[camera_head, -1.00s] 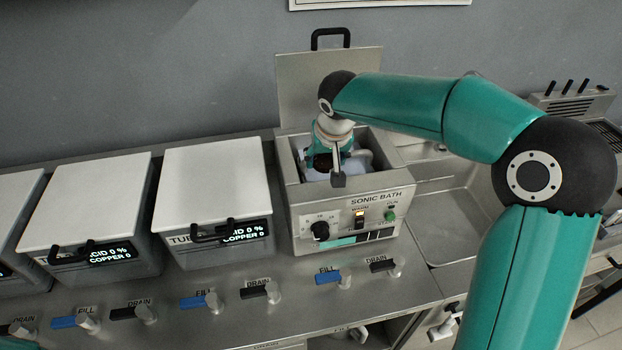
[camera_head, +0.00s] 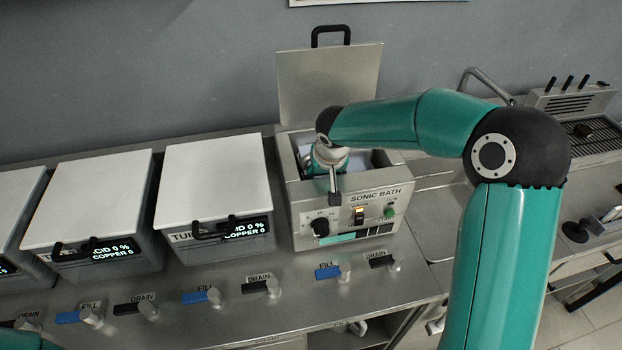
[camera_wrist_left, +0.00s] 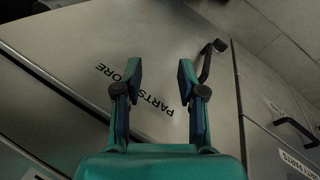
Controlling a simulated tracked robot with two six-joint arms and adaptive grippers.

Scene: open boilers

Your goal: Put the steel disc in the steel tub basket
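The sonic bath (camera_head: 352,208) stands open, its lid (camera_head: 330,88) upright behind it. My right arm reaches over from the right and my right gripper (camera_head: 326,158) points down inside the bath's opening. The wrist and the bath's front wall hide its fingertips, so I cannot tell whether it holds anything. I cannot make out the steel disc or the steel tub basket in either view. In the left wrist view my left gripper (camera_wrist_left: 156,85) is open and empty, its fingers apart in front of a door marked PARTS STORE (camera_wrist_left: 150,40).
Several tubs with closed white lids, such as this tub (camera_head: 212,185), line the counter left of the bath. Fill and drain valves (camera_head: 330,272) run along the front edge. A sink (camera_head: 430,215) and a tap (camera_head: 488,80) lie to the right. A black door handle (camera_wrist_left: 208,60) projects near the left gripper.

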